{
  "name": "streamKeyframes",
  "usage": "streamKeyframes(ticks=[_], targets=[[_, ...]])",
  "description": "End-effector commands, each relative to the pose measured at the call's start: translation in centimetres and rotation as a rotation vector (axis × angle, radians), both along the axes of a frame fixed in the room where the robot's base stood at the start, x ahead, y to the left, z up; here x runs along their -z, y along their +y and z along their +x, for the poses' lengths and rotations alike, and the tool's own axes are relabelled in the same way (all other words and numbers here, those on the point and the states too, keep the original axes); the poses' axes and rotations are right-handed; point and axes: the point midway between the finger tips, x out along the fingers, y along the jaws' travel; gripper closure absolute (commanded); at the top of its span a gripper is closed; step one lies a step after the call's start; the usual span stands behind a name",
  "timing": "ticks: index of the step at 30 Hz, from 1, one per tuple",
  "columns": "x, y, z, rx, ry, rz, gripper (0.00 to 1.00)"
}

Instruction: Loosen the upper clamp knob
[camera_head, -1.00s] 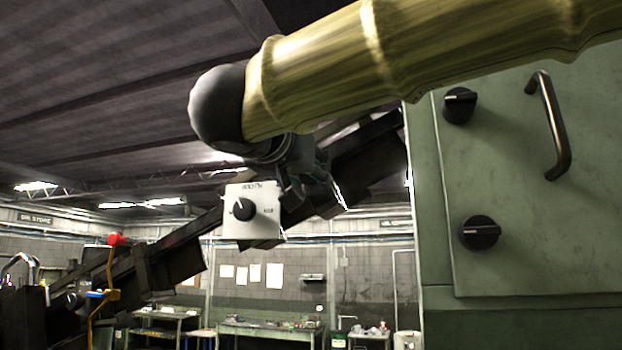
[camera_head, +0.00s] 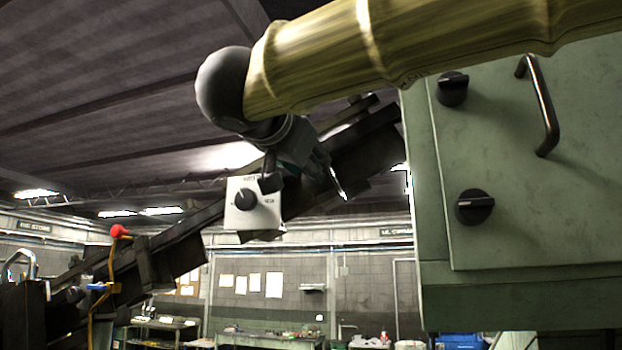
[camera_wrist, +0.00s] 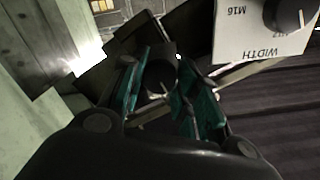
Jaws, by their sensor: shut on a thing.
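My gripper (camera_wrist: 160,88) has its two teal-padded fingers on either side of a dark round knob (camera_wrist: 161,74) in the wrist view, closed on it. This looks like the clamp knob on the sloping rail; the fingers cover its sides. In the head view my gripper (camera_head: 305,167) is at the dark sloping rail (camera_head: 180,257), just right of and above the white WIDTH dial plate (camera_head: 240,220). A dark piece (camera_head: 270,183) overlaps that plate's upper right corner; I cannot tell whether it is the knob or a finger.
The WIDTH dial (camera_wrist: 288,14) is close to my gripper. A green cabinet (camera_head: 560,230) with an upper black knob (camera_head: 453,88), a lower black knob (camera_head: 474,206) and a bar handle (camera_head: 542,105) stands at right. A red-tipped lever (camera_head: 119,231) is at left.

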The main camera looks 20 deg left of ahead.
Motion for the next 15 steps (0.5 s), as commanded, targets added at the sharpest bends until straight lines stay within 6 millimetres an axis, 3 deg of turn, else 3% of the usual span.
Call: streamKeyframes(ticks=[15], targets=[[0.29,-0.04,0.05,0.001,-0.008,0.219,1.00]])
